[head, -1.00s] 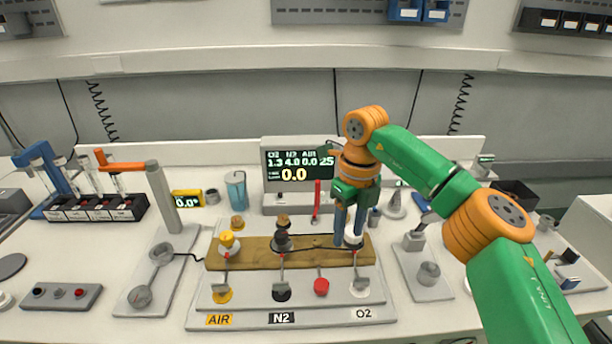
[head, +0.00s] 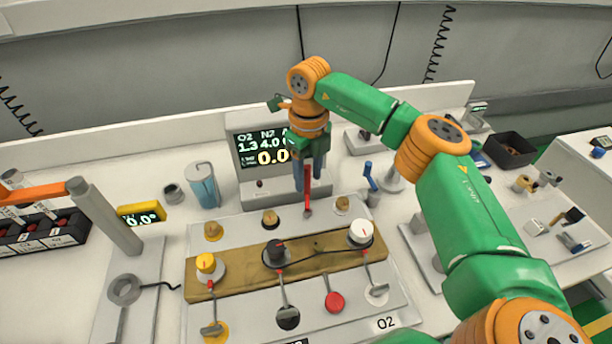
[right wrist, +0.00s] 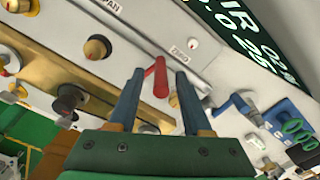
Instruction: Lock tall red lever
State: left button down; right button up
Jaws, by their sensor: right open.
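The tall red lever (head: 307,203) stands at the back of the panel, just in front of the display. In the right wrist view the red lever (right wrist: 160,79) appears between my fingers, with a gap on each side. My right gripper (head: 307,184) is open, pointing down, with its fingertips over the lever's upper part, which they partly hide in the head view. In the right wrist view my right gripper (right wrist: 160,73) holds nothing. I cannot tell how deep the lever sits between the fingers. My left gripper is not in view.
The display (head: 240,165) stands close behind the lever, partly hidden by my arm. Brass knobs (head: 270,219) flank the lever. A blue lever (head: 369,176) stands to the right, a blue cup (head: 203,187) to the left.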

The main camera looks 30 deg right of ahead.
jog(key=shift+w+f, duration=0.15)
jog(key=shift+f, duration=1.1)
grip_shut()
jog(key=shift+w+a+n+p, duration=0.1)
jog(key=shift+a+n+p, duration=0.15)
jog(key=shift+n, duration=0.55)
jog(key=shift+w+a+n+p, duration=0.1)
jog(key=shift+a+n, duration=0.15)
jog(key=shift+n, duration=0.55)
grip_release()
notch_tip(320, 180, up, 7)
jog(key=b, duration=0.1)
jog(key=shift+r, duration=0.1)
